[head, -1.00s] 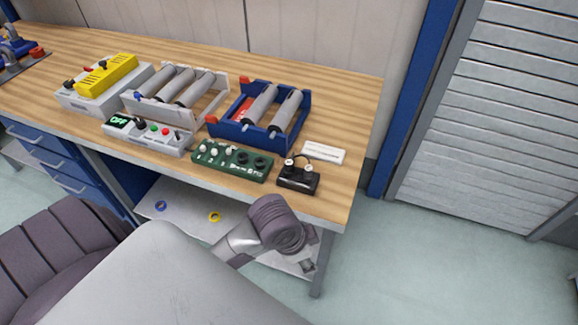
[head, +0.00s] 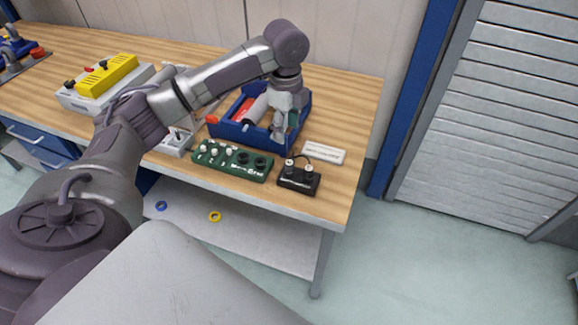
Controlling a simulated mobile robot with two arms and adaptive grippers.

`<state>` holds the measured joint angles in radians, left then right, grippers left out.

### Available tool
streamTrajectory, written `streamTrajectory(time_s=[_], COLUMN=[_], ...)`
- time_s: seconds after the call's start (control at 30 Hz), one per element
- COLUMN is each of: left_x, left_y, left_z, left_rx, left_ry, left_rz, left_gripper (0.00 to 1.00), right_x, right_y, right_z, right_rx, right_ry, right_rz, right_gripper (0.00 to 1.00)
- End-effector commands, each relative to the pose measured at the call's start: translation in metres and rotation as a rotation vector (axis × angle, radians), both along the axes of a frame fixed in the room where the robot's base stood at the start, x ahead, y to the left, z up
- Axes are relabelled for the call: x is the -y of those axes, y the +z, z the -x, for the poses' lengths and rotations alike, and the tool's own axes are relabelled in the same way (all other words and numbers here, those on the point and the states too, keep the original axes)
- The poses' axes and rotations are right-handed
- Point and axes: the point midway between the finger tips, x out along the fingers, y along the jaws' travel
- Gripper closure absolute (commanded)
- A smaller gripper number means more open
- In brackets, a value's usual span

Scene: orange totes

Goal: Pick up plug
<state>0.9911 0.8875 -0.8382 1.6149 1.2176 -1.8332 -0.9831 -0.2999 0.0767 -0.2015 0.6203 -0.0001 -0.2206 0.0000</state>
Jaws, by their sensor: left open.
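A small black box (head: 298,180) sits near the front right of the workbench. Two light-coloured round pieces (head: 309,168) stand on its top, with a dark cable arching behind them; they look like plugs, but are too small to be sure. My left gripper (head: 280,132) points down over the right part of a blue tray (head: 228,131), behind and a little left of the black box. It is open, its fingertips are hard to make out, and it is apart from the box. It partly hides the grey cylinders in the tray. My right gripper is not in view.
A green control panel with knobs (head: 233,162) stands left of the black box, and a white labelled block (head: 323,153) behind it. A yellow-topped device (head: 107,75) is at the left. My left arm crosses over the bench. The bench's right end is clear.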

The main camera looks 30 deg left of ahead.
Motion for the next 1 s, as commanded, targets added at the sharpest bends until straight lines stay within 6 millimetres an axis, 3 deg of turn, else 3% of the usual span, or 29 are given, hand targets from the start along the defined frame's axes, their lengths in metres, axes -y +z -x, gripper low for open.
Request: streamTrajectory(time_s=[0.3,1.0], left_x=[0.001,0.007], left_y=[-0.06,-0.129], left_z=[0.001,0.0], left_rx=[-0.004,0.0], left_ry=[0.001,-0.001], left_rz=[0.0,-0.001], left_gripper=[0.46,0.46], right_x=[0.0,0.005], right_y=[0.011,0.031], right_z=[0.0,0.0], right_rx=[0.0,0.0], right_ry=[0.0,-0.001], right_rz=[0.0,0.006], right_gripper=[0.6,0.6])
